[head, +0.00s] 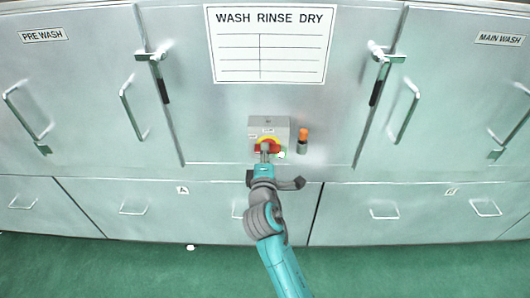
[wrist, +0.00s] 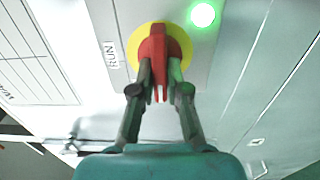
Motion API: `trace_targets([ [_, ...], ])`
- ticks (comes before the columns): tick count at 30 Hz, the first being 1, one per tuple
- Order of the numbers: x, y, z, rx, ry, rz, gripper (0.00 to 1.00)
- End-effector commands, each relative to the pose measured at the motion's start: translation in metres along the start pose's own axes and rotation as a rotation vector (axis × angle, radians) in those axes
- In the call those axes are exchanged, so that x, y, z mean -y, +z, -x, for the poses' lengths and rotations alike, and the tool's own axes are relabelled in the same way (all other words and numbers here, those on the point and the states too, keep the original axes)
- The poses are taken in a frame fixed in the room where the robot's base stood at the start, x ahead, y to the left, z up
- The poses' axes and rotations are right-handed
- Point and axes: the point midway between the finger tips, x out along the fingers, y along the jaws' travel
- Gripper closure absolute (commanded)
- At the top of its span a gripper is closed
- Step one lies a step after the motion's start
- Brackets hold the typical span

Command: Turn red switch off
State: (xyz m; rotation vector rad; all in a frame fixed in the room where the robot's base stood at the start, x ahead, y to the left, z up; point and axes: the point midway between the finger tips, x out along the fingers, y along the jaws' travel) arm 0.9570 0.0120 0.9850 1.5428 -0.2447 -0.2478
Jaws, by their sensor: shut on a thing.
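The red switch (head: 265,146) is a red rotary handle on a yellow disc, on a grey control box (head: 282,126) in the middle of the metal cabinet front. In the wrist view the red handle (wrist: 152,50) stands out from the yellow disc (wrist: 182,45). My gripper (wrist: 160,80) is shut on the red handle, with one finger on each side of it. In the head view my gripper (head: 264,156) reaches the switch from below and covers part of it. A lit green lamp (wrist: 203,14) is beside the switch. A label reading RUN (wrist: 111,54) is on the box.
An orange-topped cylinder (head: 303,137) is mounted just right of the box. Door handles (head: 132,107) and latch levers (head: 379,75) stick out from the cabinet on both sides. A WASH RINSE DRY chart (head: 270,45) hangs above. Green floor (head: 130,270) lies clear in front.

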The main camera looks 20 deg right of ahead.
Motion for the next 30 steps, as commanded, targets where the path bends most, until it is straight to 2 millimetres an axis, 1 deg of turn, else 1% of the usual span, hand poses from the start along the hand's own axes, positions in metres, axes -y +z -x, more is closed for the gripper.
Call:
trace_targets([
  [9, 0.001, -0.001, 0.000, -0.001, -0.002, 0.003, 1.00],
  [10, 0.001, -0.001, 0.000, -0.001, -0.002, 0.003, 0.78],
  [11, 0.001, -0.001, 0.000, -0.001, -0.002, 0.003, 0.71],
  [12, 0.001, -0.001, 0.000, -0.001, -0.002, 0.003, 0.61],
  [20, 0.001, 0.000, 0.000, 0.000, -0.001, 0.002, 0.60],
  [23, 0.001, 0.000, 0.003, -0.001, -0.001, 0.002, 0.60],
  [26, 0.001, -0.001, 0.012, -0.002, 0.000, 0.001, 0.60],
  [30, 0.001, -0.001, 0.036, -0.003, -0.002, 0.003, 0.60],
])
